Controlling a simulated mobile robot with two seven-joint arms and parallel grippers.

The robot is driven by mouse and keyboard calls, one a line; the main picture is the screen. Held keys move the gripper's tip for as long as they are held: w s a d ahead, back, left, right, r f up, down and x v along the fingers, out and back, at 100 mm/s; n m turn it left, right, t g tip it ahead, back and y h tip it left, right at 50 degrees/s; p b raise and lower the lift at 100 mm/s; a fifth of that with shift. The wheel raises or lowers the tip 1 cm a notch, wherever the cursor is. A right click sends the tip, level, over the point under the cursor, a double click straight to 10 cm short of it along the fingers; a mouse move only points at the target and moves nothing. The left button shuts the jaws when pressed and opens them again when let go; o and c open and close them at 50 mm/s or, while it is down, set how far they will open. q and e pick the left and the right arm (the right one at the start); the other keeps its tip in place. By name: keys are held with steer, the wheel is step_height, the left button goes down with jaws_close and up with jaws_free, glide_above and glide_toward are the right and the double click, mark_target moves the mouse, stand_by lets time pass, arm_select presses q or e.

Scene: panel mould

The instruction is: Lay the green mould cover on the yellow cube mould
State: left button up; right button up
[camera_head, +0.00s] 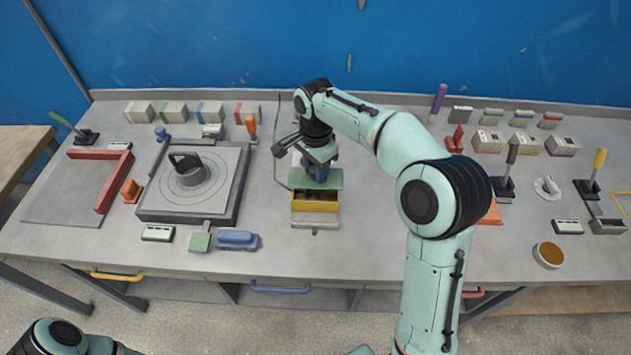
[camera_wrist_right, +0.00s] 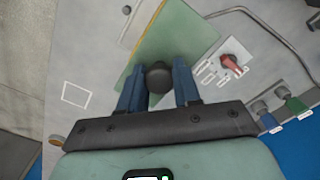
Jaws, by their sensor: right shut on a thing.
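The green mould cover (camera_head: 331,182) is a flat plate with a dark round knob (camera_wrist_right: 158,78). My right gripper (camera_head: 317,171) is shut on the knob from above, its two blue fingers on either side of it. The yellow cube mould (camera_head: 315,207) is under the cover in the head view. Its front part shows, and the cover hides the back. In the wrist view the cover (camera_wrist_right: 185,35) fills the middle, with a yellow strip of the mould past its upper left edge. I cannot tell whether the cover touches the mould. My left gripper is out of view.
A grey machine with a round plate (camera_head: 190,184) stands to the left. A blue brush-like block (camera_head: 237,239) and a small green piece (camera_head: 200,242) lie at the front. A bent rod stand (camera_head: 281,150) is close behind the gripper's left.

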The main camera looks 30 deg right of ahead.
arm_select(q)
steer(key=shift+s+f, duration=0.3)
arm_select(e)
steer(key=shift+f, duration=2.2)
arm_select(q)
steer(key=shift+b, duration=0.3)
arm_select(e)
steer(key=shift+f, duration=0.65)
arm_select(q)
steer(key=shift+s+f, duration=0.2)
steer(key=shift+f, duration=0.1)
arm_select(e)
steer(key=o, duration=1.1)
steer(key=shift+w, duration=0.1)
steer(key=shift+c, duration=0.2)
step_height(320, 180, up, 13)
steer(key=shift+p, duration=1)
steer(key=shift+r, duration=0.15)
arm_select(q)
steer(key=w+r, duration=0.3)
